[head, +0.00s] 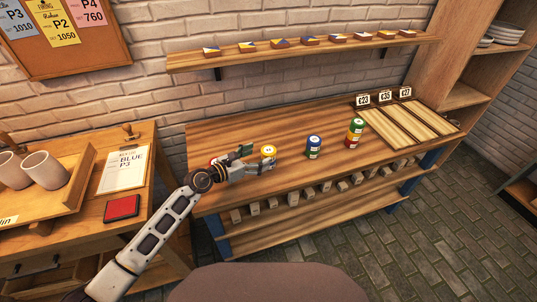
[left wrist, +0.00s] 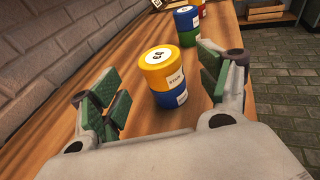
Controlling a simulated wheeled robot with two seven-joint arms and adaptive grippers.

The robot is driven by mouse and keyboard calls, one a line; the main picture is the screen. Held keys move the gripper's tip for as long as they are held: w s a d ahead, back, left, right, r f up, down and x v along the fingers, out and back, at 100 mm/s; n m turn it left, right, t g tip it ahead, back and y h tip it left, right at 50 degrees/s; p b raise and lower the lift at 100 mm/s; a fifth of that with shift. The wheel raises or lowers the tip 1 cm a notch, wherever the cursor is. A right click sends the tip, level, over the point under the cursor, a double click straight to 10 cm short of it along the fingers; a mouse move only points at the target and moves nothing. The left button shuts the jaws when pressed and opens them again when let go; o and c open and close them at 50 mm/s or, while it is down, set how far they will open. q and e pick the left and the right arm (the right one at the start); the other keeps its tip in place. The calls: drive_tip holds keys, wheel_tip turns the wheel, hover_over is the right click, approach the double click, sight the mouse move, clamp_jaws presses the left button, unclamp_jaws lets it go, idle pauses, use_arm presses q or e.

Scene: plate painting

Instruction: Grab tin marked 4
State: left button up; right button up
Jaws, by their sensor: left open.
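A yellow tin (left wrist: 162,69) sits on a blue tin (left wrist: 168,98) on the workbench. The white disc on its lid bears a mark I cannot read surely. The yellow tin also shows in the head view (head: 268,150). My left gripper (head: 259,158) is open, and its green-padded fingers stand either side of this stack in the left wrist view. A red tin (head: 213,161) is partly hidden behind my left arm. My right gripper is out of view.
Wooden boards (head: 408,125) with small number signs lie at the bench's right end. A wall shelf (head: 340,49) holds small painted pieces above. Small blocks stand on the lower shelf. A side table at left holds cups and a paper (head: 123,170) reading BLUE P3.

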sight(262, 154)
use_arm(q)
drive_tip(key=shift+w+d, duration=0.2)
drive_tip(key=shift+d, duration=0.05)
drive_tip(key=shift+x, duration=2.5)
drive_tip(key=shift+w+d+f, duration=0.1)
drive_tip(key=shift+d, duration=0.05)
drive_tip(key=c, duration=0.9)
drive_tip(key=shift+c, duration=1.4)
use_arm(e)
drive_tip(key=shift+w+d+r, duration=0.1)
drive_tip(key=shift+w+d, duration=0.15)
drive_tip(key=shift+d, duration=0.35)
